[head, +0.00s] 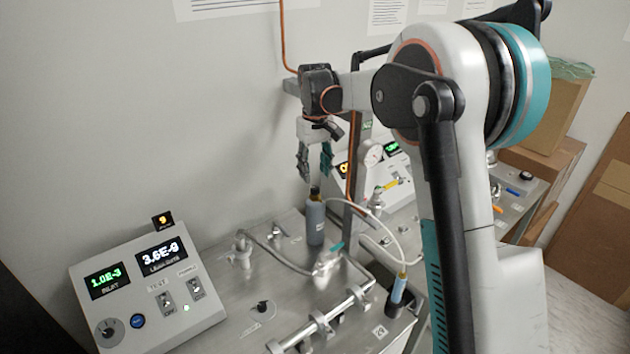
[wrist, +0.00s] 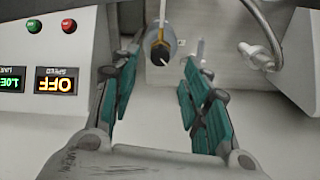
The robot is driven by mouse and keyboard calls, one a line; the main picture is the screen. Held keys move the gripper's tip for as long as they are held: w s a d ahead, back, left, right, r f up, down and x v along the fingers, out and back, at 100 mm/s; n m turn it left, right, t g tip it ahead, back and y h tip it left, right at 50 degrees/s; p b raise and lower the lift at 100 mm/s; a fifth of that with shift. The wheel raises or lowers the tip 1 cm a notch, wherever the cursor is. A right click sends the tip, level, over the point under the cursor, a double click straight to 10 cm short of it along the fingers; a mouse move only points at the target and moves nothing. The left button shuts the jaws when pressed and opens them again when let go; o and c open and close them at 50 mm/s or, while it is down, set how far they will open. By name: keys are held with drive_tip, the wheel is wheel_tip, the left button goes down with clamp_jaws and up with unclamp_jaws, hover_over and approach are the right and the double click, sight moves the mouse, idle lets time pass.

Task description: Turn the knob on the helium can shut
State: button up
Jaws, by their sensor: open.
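The helium can (head: 315,224) is a slim grey cylinder standing upright on the metal bench top, with a dark top and a small orange-brown band at its neck. My gripper (head: 315,172) is just above it, pointing down, with teal-and-dark fingers spread apart and empty. In the wrist view the can (wrist: 161,34) shows between and just beyond the fingertips of my gripper (wrist: 159,68), with its dark knob end facing the camera. The fingers appear apart from the can. I cannot tell how far the knob is turned.
A leak-test console (head: 147,285) with lit displays stands at the left. Metal pipe fittings (head: 325,318) and a curved hose cross the bench near the can. A panel (wrist: 50,70) reading OFF is left in the wrist view.

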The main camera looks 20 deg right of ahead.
sight(315, 188)
wheel_tip(315, 188, up, 7)
drive_tip(key=shift+f, duration=0.15)
idle(0.4)
drive_tip(key=s+r+m+t+b, duration=0.1)
drive_tip(key=s+t+b, duration=0.3)
drive_tip(key=s, duration=1.5)
drive_tip(key=s+f+t+b, duration=0.1)
drive_tip(key=s+f+b, duration=0.1)
drive_tip(key=s+f, duration=0.4)
drive_tip(key=s+f+m+t+b, duration=0.1)
drive_tip(key=s+f+t, duration=0.1)
drive_tip(key=s+f, duration=0.4)
drive_tip(key=s, duration=0.5)
drive_tip(key=shift+s+b, duration=0.25)
drive_tip(key=shift+b, duration=0.1)
